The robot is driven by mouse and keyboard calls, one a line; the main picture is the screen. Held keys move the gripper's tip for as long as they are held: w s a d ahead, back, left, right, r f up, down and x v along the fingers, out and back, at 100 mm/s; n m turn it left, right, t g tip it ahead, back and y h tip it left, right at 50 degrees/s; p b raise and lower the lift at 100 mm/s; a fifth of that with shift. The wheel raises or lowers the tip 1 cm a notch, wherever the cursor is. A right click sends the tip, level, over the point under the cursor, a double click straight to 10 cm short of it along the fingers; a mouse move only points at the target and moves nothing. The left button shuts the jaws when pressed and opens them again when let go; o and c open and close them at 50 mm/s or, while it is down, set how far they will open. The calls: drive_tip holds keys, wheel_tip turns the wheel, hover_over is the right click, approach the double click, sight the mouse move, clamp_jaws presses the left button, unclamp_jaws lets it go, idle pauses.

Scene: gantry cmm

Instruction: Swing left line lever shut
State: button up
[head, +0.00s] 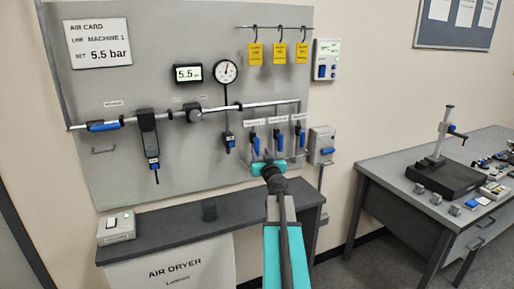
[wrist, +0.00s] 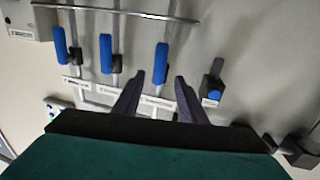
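Three line levers with blue handles sit side by side on vertical drop pipes of the wall panel. The left line lever (head: 255,145) has its handle pointing along its pipe. In the wrist view, which is turned over, the left line lever (wrist: 161,63) is the rightmost of the three. My gripper (head: 268,154) is in front of the panel, close to the levers. In the wrist view my gripper (wrist: 159,78) has its two dark fingers apart, with nothing between them. The left lever's handle shows just beyond the fingertips; I cannot tell whether they touch.
The middle lever (wrist: 106,54) and right lever (wrist: 60,46) stand close beside it. A smaller blue-handled valve (wrist: 214,94) is on the other side. A dark shelf (head: 185,222) lies below the panel, and a workbench (head: 393,175) stands at the right.

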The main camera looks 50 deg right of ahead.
sight(257, 147)
drive_tip(key=shift+p+x, duration=1)
drive_tip(key=shift+x, duration=2.4)
drive_tip(key=shift+c, duration=0.4)
clamp_jaws()
drive_tip(key=shift+a+f, duration=0.1)
